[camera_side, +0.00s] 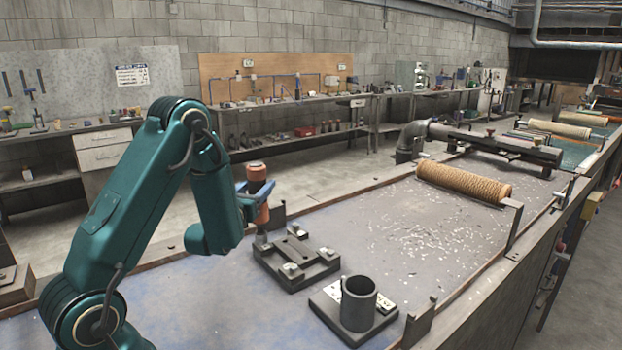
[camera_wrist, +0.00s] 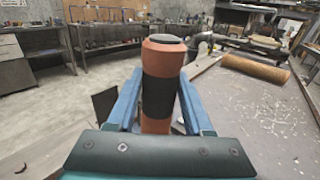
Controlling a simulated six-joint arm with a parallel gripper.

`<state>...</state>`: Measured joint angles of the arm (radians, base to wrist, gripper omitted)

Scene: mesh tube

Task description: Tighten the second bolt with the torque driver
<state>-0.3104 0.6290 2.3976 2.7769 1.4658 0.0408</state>
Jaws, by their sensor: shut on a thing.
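My gripper (camera_side: 254,198) is shut on the torque driver (camera_side: 257,174), an upright orange tool with a dark band. In the wrist view the driver (camera_wrist: 157,100) stands between the two blue fingers. In the side view its lower end is over the far left corner of a dark bolt plate (camera_side: 325,262). Pale bolt heads sit on this plate, one at the near corner (camera_side: 292,270) and one at the right corner (camera_side: 327,253). I cannot tell whether the driver's tip touches a bolt. The tip is hidden in the wrist view.
A dark round cup (camera_side: 358,304) on a flat base stands in front of the plate. A tan mesh roll (camera_side: 463,182) lies farther back on the table, near a black pipe (camera_side: 490,143). The table between the plate and the roll is open, with pale flecks.

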